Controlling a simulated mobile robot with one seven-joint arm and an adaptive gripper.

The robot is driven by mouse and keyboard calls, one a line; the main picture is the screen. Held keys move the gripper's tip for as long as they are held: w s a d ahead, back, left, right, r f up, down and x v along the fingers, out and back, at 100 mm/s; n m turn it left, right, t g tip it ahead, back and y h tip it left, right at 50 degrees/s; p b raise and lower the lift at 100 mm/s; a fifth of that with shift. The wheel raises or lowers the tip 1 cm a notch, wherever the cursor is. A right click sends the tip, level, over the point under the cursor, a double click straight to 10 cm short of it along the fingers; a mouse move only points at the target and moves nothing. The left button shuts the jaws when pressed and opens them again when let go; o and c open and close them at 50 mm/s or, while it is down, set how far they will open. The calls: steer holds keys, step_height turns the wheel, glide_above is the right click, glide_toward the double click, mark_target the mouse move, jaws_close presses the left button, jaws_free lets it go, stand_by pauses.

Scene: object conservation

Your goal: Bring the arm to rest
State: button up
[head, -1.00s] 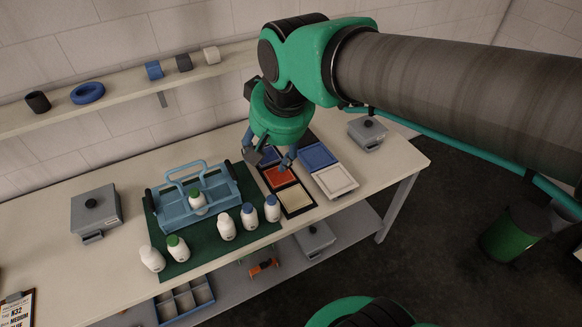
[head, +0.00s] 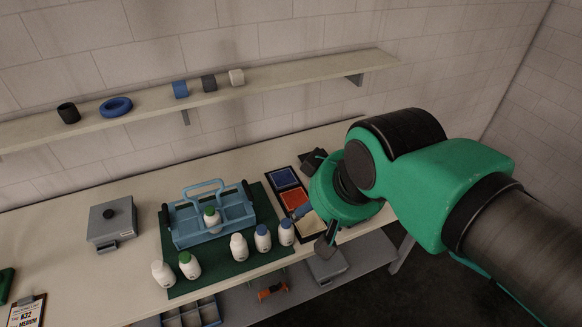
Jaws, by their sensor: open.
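My arm reaches in from the right. My gripper (head: 315,229) hangs over the table's front edge, right of the bottles, with its fingers apart and nothing seen between them. A blue caddy (head: 232,225) with a handle stands on a green mat (head: 215,279). Part of the tray area behind my gripper is hidden by the arm.
Blue (head: 284,177) and red (head: 292,198) trays lie behind my gripper. A grey lidded box (head: 111,224) stands at left. A wall shelf (head: 250,92) carries rings and small cylinders. A lower shelf (head: 362,258) lies under the table (head: 60,255).

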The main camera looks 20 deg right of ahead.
step_height(320, 180, down, 17)
steer(key=b, duration=1.7)
